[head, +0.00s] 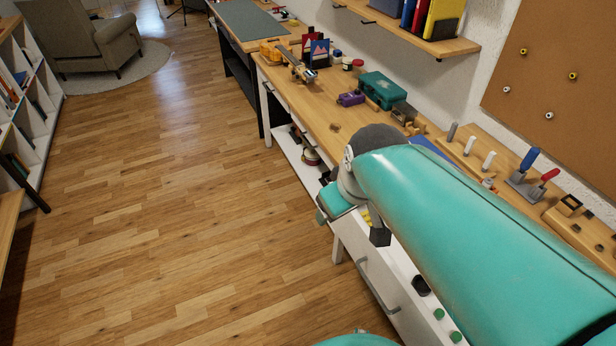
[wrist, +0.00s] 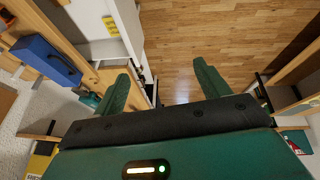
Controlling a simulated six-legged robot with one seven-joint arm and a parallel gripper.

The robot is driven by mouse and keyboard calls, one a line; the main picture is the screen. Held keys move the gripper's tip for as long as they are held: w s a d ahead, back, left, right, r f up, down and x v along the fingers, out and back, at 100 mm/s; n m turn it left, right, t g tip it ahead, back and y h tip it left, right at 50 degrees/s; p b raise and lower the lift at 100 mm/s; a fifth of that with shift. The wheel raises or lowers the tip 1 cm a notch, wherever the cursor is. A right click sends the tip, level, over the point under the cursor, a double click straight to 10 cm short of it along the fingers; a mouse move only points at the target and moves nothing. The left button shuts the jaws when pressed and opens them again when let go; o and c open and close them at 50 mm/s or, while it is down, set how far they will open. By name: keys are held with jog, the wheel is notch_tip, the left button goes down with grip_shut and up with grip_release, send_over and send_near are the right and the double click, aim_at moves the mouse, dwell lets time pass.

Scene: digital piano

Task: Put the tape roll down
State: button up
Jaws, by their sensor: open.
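My gripper (wrist: 163,86) is open in the wrist view, its two green fingers wide apart, with nothing seen held between them. In the head view my arm reaches over the front edge of the workbench (head: 322,108), and its fingertips are not clear there. I cannot pick out the tape roll for certain. A small round brown thing (head: 335,127) lies on the bench top near the front edge, and a dark reddish round thing (head: 311,158) sits on the shelf below. Both are too small to identify. My arm hides part of the bench.
A green case (head: 382,90) and a purple item (head: 350,98) stand on the bench, with tools in holders (head: 526,180) at right. White drawers (head: 368,270) lie under the bench. The wooden floor (head: 180,200) is clear at left. A blue box (wrist: 45,58) shows in the wrist view.

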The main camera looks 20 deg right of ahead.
jog(key=s+a+r+m+t, duration=0.1)
jog(key=s+a+r+m, duration=0.1)
jog(key=a, duration=0.3)
jog(key=shift+s+r, duration=0.75)
jog(key=shift+c, duration=0.2)
jog(key=c, duration=0.7)
jog(key=shift+d+m, duration=0.1)
jog(key=shift+m, duration=0.2)
jog(key=shift+c, duration=0.5)
